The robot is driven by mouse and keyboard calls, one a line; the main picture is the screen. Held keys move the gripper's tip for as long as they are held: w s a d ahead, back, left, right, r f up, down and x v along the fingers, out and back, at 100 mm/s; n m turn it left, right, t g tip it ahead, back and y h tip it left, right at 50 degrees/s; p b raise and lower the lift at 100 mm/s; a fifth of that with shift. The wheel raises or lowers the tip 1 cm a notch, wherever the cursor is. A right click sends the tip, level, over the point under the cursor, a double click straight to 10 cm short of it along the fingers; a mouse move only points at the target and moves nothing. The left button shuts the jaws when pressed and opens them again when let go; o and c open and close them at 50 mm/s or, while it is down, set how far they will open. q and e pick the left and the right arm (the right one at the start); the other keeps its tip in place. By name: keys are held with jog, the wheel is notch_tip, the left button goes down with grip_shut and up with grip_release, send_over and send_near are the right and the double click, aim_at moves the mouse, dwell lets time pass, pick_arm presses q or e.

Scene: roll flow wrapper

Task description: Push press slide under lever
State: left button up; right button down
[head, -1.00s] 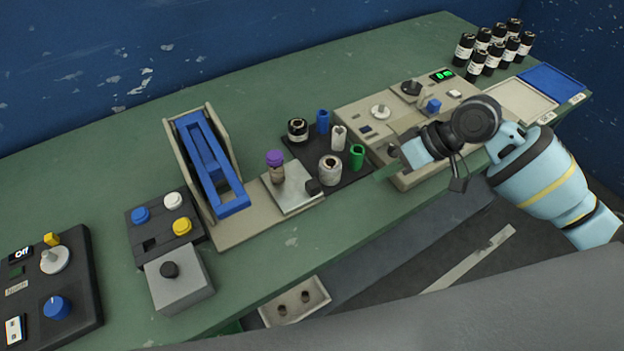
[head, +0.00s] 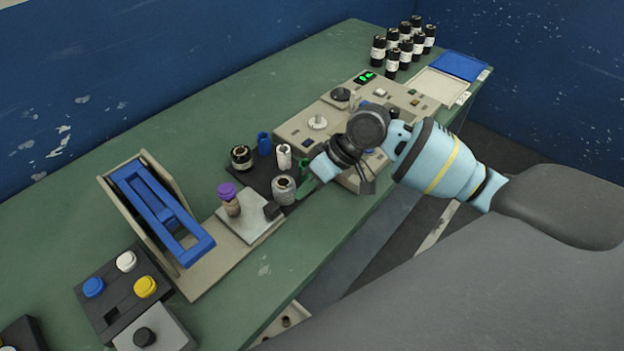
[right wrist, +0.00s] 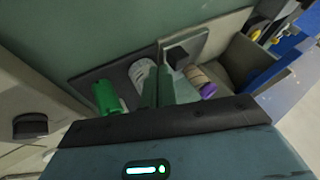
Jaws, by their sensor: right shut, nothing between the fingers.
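The press slide (head: 250,228) is a silver plate with a black knob (head: 271,211) on its right end. A small roll with a purple cap (head: 229,198) stands on it. The blue lever (head: 188,232) is a frame tilted in the beige press (head: 131,203), just left of the slide. My right gripper (head: 300,194) is shut and empty, right of the knob and apart from it. In the right wrist view, my shut fingers (right wrist: 166,88) point towards the black knob (right wrist: 178,55), with the purple cap (right wrist: 208,89) beside them. My left gripper is not in view.
A dark mat (head: 262,178) behind the slide holds a white-grey roll (head: 284,190), a green part (head: 305,167) and other small parts close to my right gripper. A beige console (head: 300,127) stands to the right. A button box (head: 119,292) is at front left.

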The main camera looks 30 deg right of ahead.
jog(key=x, duration=0.4)
jog(key=shift+w+a+f, duration=0.15)
jog(key=shift+a+f, duration=0.25)
jog(key=shift+f, duration=0.15)
